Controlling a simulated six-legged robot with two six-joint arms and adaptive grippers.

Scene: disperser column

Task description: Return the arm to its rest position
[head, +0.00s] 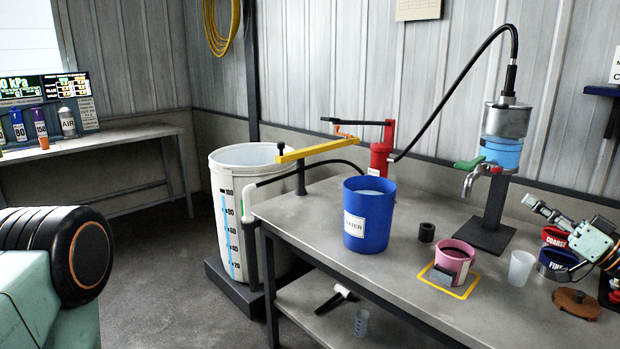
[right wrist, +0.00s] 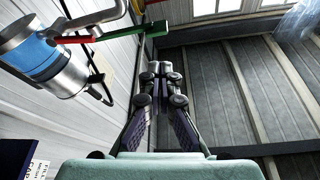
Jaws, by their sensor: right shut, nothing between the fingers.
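My right gripper (head: 532,203) is at the right edge of the head view, above the right end of the grey bench (head: 330,232). Its fingers point left, towards the column stand. In the right wrist view the two fingers of this gripper (right wrist: 160,70) are together, with nothing between them. They point up towards the ceiling and wall in that view. My left gripper is not in view.
The metal column with a blue band (head: 502,152) and green-handled tap (head: 474,178) stands left of the gripper. Coarse (head: 556,237) and fine (head: 556,262) cups stand just below it.

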